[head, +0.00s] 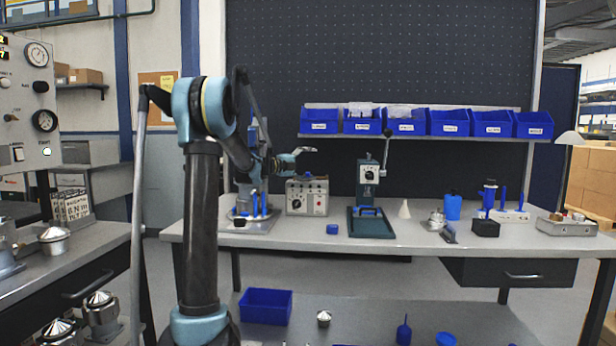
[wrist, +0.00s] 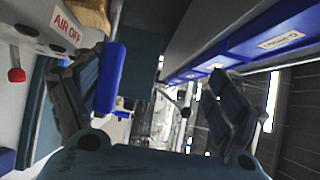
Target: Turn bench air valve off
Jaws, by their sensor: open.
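In the wrist view, a white surface carries an "AIR OFF" label (wrist: 67,28) at the upper left. Beside it is a tan, brass-like fitting (wrist: 92,12), cut by the top edge. A bright blue bar, which looks like the valve's lever (wrist: 108,78), lies just inside the left finger; I cannot tell whether they touch. My gripper (wrist: 155,75) is open, its two fingers wide apart. In the head view my gripper (head: 300,156) is above the grey control box (head: 307,197) on the bench; the lever cannot be made out there.
A red knob (wrist: 16,75) shows at the wrist view's left edge. Blue bins (head: 405,122) line a shelf right of my gripper. A lever press (head: 370,200) stands on the bench (head: 400,255) right of the control box. The bench's front middle is mostly clear.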

